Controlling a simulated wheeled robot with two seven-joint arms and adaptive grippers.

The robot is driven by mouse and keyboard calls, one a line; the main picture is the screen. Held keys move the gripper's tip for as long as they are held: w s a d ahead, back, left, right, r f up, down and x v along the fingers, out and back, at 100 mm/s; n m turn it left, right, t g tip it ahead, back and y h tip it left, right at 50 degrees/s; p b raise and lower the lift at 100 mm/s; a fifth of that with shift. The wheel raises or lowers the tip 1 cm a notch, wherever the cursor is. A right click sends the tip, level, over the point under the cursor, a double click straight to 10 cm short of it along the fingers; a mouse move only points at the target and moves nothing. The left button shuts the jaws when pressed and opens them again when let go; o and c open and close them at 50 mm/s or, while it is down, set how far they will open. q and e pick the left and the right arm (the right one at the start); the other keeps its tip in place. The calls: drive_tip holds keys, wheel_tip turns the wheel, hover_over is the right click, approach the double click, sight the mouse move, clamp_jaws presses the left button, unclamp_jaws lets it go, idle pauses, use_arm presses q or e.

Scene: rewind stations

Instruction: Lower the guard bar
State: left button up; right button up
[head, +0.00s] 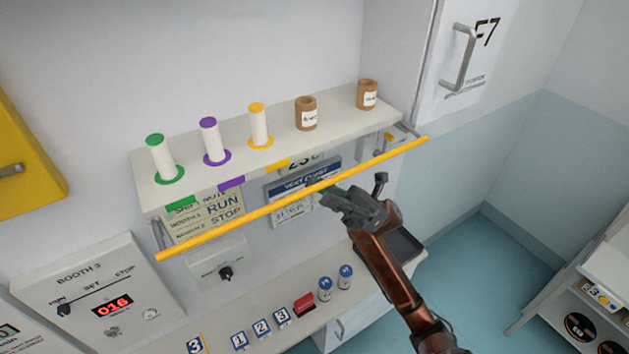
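The guard bar (270,208) is a long yellow rod that runs across the front of the white shelf (150,195). It is held at its ends by grey brackets and sits a little below and in front of the shelf edge. My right gripper (352,187) is just below the bar, right of its middle. Its two fingers are spread apart, with nothing seen between them. One finger lies close to the bar; I cannot tell whether it touches. My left gripper is not in view.
Green, purple and yellow spools (260,127) and two brown labelled rolls (306,114) stand on the shelf. Below is a counter with number cards, a red block (304,304) and two small jars (325,289). A booth panel (95,300) is at left, a cabinet (465,60) at upper right.

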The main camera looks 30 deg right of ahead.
sight(317, 190)
drive_tip(key=shift+p+x, duration=0.65)
drive_tip(key=shift+x, duration=1.2)
drive_tip(key=shift+c, duration=0.5)
clamp_jaws()
